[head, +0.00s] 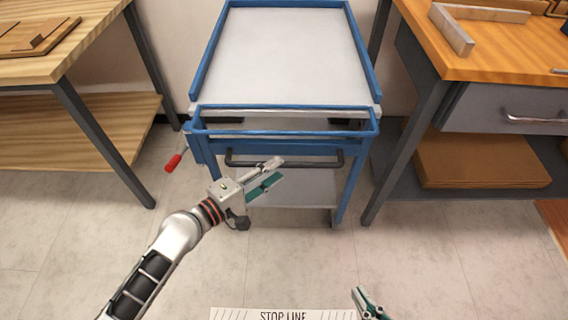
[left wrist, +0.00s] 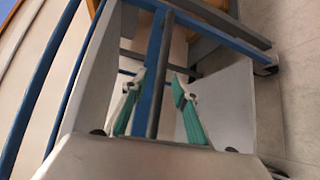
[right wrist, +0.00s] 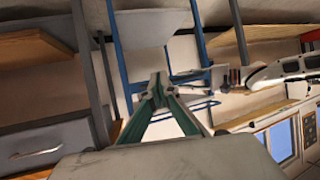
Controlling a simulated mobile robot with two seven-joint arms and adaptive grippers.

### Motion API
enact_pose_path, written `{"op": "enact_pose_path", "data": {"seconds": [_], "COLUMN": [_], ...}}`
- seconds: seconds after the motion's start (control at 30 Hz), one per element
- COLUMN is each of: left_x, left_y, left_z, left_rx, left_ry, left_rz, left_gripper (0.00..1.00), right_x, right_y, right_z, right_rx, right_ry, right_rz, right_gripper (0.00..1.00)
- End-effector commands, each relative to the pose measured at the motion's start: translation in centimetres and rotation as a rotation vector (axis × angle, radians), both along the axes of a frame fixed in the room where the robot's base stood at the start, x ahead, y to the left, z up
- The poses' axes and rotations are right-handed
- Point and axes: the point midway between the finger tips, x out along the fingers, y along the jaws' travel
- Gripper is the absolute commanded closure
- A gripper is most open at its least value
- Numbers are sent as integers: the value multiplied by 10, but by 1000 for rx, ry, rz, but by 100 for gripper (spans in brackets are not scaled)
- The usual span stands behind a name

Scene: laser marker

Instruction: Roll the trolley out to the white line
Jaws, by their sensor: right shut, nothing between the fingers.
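The trolley (head: 290,55), with a blue frame and grey top, stands between two benches against the wall. Its dark handle bar (head: 240,162) runs across the front below the top; it also shows in the left wrist view (left wrist: 160,75). The white strip marked STOP LINE (head: 285,314) lies on the floor at the bottom of the head view, partly cut off. My left gripper (head: 275,172) is open in front of the handle; in its wrist view the bar appears between the fingers, with no clear contact. My right gripper (head: 362,294) is shut and empty, low near the strip's right end.
A light wooden bench (head: 60,72) stands left of the trolley and an orange-topped bench (head: 490,55) with a drawer stands close on its right. A red grip (head: 173,163) shows by the trolley's left side. The floor between trolley and strip is clear apart from my arms.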

Motion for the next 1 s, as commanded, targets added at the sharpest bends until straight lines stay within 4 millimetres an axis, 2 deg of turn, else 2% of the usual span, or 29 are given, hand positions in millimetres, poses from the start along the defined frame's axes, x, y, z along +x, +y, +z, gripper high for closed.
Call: {"op": "enact_pose_path", "data": {"seconds": [0.1, 0.3, 0.63, 0.67, 0.77, 1.0], "left_x": [13, 26, 30, 30, 29, 29], "left_y": [-14, -28, -31, -31, -31, -31], "left_z": [-5, -8, -8, -8, -8, -8], "left_rx": [-1, 0, 2, 2, 2, 2], "left_ry": [3, 3, 1, 1, 1, 1], "left_rz": [1, 0, 1, 1, 1, 1], "left_gripper": [71, 71, 71, 74, 100, 100], "right_x": [0, 1, 2, 2, 2, 2], "right_y": [2, 3, 4, 4, 4, 4], "right_z": [-1, 2, 3, 3, 3, 4], "right_rx": [9, 21, 24, 24, 24, 25], "right_ry": [2, -3, -6, -6, -6, -7], "right_rz": [-2, -5, -6, -6, -6, -5], "right_gripper": [100, 100, 100, 100, 100, 100]}}
